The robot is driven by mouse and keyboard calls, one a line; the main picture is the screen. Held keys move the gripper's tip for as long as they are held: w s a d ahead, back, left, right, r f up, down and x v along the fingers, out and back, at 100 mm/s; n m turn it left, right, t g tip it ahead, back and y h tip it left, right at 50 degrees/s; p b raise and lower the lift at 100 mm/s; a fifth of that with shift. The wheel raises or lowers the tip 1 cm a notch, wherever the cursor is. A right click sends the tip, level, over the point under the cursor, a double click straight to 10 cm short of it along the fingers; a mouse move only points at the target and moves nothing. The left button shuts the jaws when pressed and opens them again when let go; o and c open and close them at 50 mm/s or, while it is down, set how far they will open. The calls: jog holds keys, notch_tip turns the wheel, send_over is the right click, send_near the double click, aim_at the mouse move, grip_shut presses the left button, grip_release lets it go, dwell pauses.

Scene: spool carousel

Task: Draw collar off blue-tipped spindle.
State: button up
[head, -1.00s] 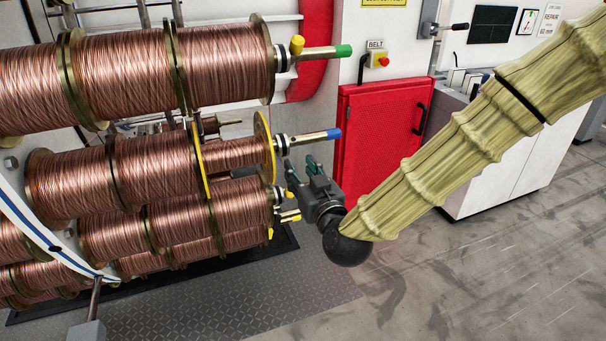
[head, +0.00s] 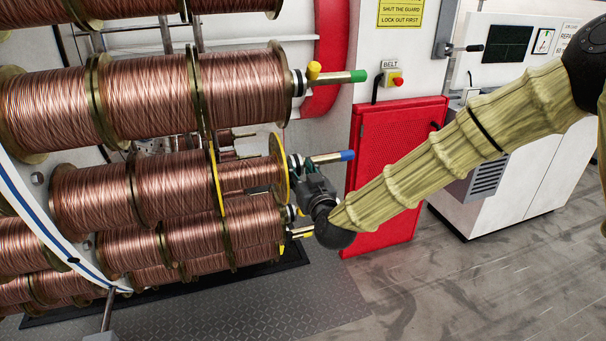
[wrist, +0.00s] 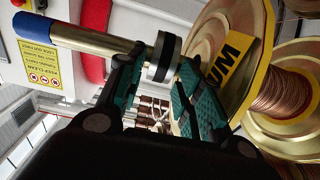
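The blue-tipped spindle (head: 333,157) sticks out to the right from a yellow-rimmed spool in the head view. In the wrist view the spindle (wrist: 90,40) runs from its blue tip at the upper left to the black and silver collar (wrist: 160,58). The collar sits at the spindle's inner end, near the yellow-rimmed flange (wrist: 228,45). My gripper (head: 306,172) is just below the spindle at the collar. In the wrist view its teal fingers (wrist: 166,56) are apart, one on each side of the collar. Contact cannot be told. In the head view my gripper partly hides the collar.
A green-tipped spindle (head: 340,77) with a yellow knob (head: 314,70) is above. Another spindle end (head: 301,232) is close below my gripper. Copper spools (head: 160,195) fill the left. A red cabinet (head: 395,165) stands behind. Open floor (head: 450,290) is at the lower right.

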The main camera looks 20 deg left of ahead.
aim_at(328, 158)
grip_shut()
jog(key=shift+w+d+r+b, duration=0.1)
jog(key=shift+w+d+b, duration=0.1)
jog(key=shift+w+d, duration=0.85)
jog(key=shift+w+d+r+b, duration=0.15)
jog(key=shift+w+d, duration=0.45)
jog(key=shift+d, duration=0.85)
jog(key=shift+w+d+b, duration=0.25)
jog(key=shift+w+d, duration=0.6)
jog(key=shift+d, duration=0.4)
jog(key=w+d+b, duration=0.1)
jog(key=w+d, duration=0.4)
jog(key=d, duration=0.2)
jog(key=shift+d, duration=0.25)
jog(key=shift+w+d+b, duration=0.3)
jog(key=shift+w+d, duration=0.25)
jog(key=shift+d, duration=0.25)
jog(key=shift+w+d+b, duration=0.3)
jog(key=shift+w+d, duration=0.25)
jog(key=shift+d, duration=0.2)
jog(key=shift+s, duration=0.1)
